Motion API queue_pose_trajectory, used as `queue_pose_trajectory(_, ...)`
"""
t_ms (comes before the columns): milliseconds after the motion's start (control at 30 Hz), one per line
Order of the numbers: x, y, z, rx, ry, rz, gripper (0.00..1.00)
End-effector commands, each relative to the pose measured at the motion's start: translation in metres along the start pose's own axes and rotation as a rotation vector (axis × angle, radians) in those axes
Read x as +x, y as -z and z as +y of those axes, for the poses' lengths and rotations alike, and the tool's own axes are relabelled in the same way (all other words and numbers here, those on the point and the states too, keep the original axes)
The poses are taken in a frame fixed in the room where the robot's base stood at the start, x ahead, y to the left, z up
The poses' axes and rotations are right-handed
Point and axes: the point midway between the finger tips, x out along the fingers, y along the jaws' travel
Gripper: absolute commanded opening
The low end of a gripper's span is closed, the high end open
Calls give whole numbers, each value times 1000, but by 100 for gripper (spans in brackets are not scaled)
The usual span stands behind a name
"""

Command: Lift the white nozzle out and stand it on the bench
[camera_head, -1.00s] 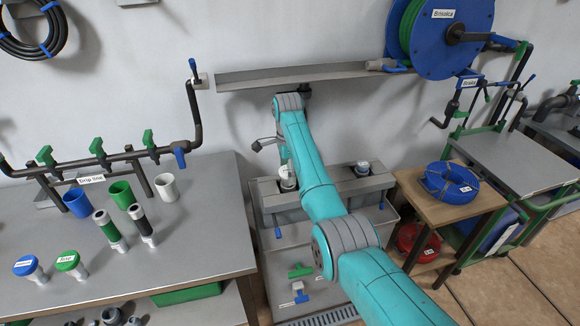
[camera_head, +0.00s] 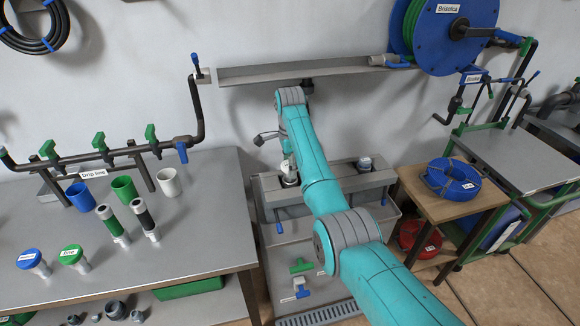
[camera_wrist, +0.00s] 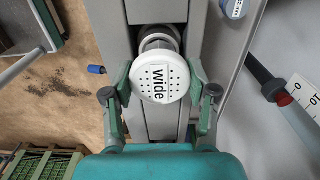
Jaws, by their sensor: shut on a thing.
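The white nozzle (camera_wrist: 162,78) has a round, perforated face with a "wide" label in the wrist view. My gripper (camera_wrist: 162,92) is shut on it, with one finger on each side of the head. A grey ringed part shows just behind the head; I cannot tell whether the nozzle is still seated in it. In the head view the white nozzle (camera_head: 288,180) is small and partly hidden by my arm, over the left part of the grey trough stand (camera_head: 270,196). The grey bench (camera_head: 205,215) is at the left.
On the bench stand blue, green and white cups (camera_head: 168,182), two dark-bodied tubes (camera_head: 113,226) and two capped pieces labelled blue and green (camera_head: 74,256). The bench's right front area is clear. Another nozzle (camera_head: 364,163) sits right of my arm. A pipe with valves (camera_head: 100,158) runs behind the bench.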

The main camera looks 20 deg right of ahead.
Motion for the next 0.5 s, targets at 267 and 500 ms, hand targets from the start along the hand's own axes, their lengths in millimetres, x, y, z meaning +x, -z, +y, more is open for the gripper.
queue_pose_trajectory(267,-8,0,0,0,0,0,16)
queue_pose_trajectory(500,-14,0,0,0,1,0,16)
